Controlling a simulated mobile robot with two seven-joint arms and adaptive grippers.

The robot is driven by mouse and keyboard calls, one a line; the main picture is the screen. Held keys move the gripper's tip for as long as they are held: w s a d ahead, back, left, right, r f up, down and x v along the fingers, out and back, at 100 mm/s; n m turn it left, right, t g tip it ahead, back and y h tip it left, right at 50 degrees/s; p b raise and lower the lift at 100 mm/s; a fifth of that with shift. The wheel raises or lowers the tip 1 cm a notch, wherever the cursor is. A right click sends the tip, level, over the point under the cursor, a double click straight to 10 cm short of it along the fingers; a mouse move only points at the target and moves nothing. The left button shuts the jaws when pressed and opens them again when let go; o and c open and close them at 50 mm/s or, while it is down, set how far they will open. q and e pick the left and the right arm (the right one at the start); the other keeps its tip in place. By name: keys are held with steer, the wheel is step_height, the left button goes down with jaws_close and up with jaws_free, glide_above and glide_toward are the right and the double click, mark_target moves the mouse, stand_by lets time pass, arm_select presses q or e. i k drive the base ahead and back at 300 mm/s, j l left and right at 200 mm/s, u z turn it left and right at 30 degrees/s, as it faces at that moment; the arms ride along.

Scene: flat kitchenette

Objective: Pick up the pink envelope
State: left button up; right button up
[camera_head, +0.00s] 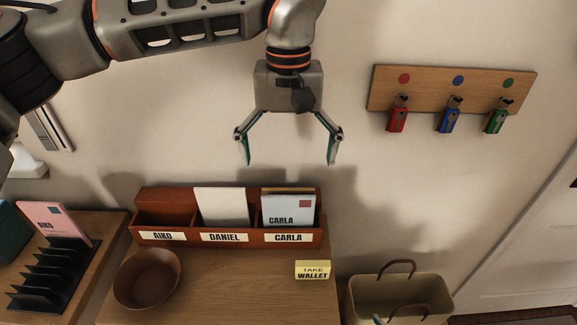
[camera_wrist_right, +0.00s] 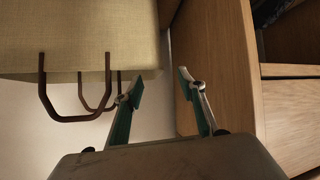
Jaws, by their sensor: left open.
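The pink envelope (camera_head: 52,221), marked AIKO with a stamp, stands tilted in the black slotted rack (camera_head: 48,278) at the lower left of the head view. My left gripper (camera_head: 287,150) is open and empty, pointing down in front of the wall above the wooden letter sorter (camera_head: 182,214). It is well to the right of the pink envelope and higher in the picture. My right gripper (camera_wrist_right: 163,88) shows in the right wrist view, open and empty, between the fabric basket and a wooden cabinet side.
The sorter's AIKO slot looks empty; DANIEL holds a white envelope (camera_head: 221,206), CARLA a pale one (camera_head: 288,209). A brown bowl (camera_head: 147,278), a yellow note (camera_head: 313,270) and a basket (camera_head: 400,298) are near. A key board (camera_head: 452,90) hangs right.

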mark_target(52, 218)
steer(key=k, duration=1)
